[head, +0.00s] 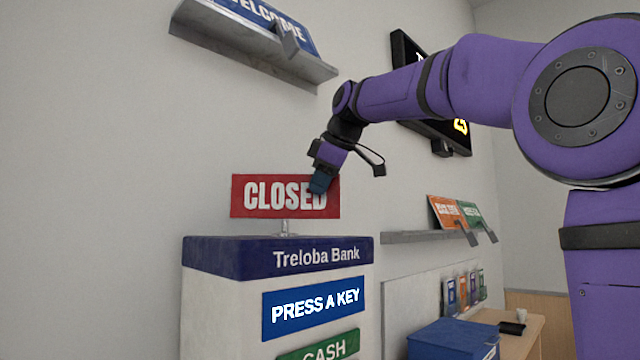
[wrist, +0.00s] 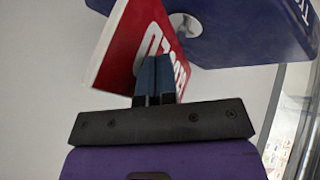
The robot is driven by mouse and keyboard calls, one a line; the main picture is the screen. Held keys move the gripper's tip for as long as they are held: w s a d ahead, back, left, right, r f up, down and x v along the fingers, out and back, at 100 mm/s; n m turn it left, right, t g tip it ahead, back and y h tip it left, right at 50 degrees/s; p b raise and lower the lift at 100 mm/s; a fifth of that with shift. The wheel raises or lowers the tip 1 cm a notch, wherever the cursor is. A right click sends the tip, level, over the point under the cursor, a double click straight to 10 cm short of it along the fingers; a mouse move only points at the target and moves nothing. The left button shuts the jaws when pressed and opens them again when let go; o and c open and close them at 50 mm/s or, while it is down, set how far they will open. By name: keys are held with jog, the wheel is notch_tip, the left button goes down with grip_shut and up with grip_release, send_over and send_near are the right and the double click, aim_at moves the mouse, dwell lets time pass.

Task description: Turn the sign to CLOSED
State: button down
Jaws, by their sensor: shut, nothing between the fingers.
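The sign (head: 262,196) is a red board with white letters reading CLOSED, facing the head camera. It stands on a short post on top of the kiosk marked Treloba Bank (head: 215,258). My gripper (head: 320,184) is at the right part of the sign, in front of the last letters. In the wrist view the shut blue fingers (wrist: 155,72) overlap the red face of the sign (wrist: 122,42). I cannot tell whether they touch it. Nothing is between the fingers. The back of the sign is hidden in the head view.
A shelf with a WELCOME board (head: 265,24) is on the wall above. A dark screen (head: 408,50) hangs behind my arm. A wall shelf (head: 410,237) with leaflets is at the right. A blue box (head: 455,338) and a counter (head: 525,335) are lower right.

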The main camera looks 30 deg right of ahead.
jog(key=shift+w+d+n, duration=0.2)
jog(key=shift+n, duration=0.2)
jog(key=n+y, duration=0.1)
jog(key=w+d+n, duration=0.1)
jog(key=w+n+g+y, duration=0.1)
jog(key=shift+w+d+n+y, duration=0.2)
jog(key=shift+d+n+y, duration=0.1)
jog(key=shift+n, duration=0.1)
jog(key=w+n, duration=0.1)
jog(key=w+n+g+y, duration=0.1)
jog(key=shift+w+d+n+g, duration=0.2)
jog(key=shift+n+g, duration=0.1)
jog(key=shift+n, duration=0.1)
jog(key=shift+w, duration=0.1)
dwell(0.4)
